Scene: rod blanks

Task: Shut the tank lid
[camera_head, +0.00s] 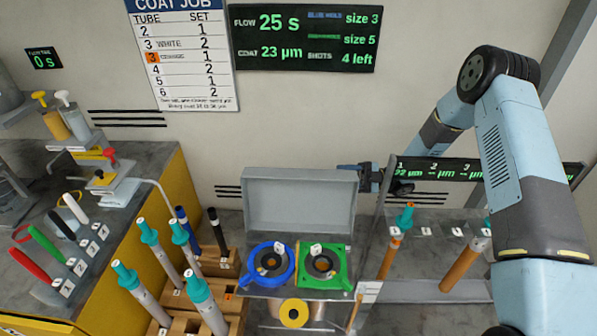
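The tank lid (298,205) is a shallow grey tray-like panel standing upright behind the tank top, so it is open. The tank top (297,291) in front of it carries a blue ring fixture (257,279) on the left and a green square fixture (334,285) on the right. My gripper (348,169) is small and dark at the lid's upper right corner. It looks close to the lid's edge, but I cannot tell whether it touches. Its fingers are too small and partly hidden to tell open from shut.
Teal-topped rods stand in a wooden rack (187,300) left of the tank. More rods stand at the right, by a display bar (447,169). A yellow-sided bench (140,245) with coloured handles is at far left. A post rises just right of the lid.

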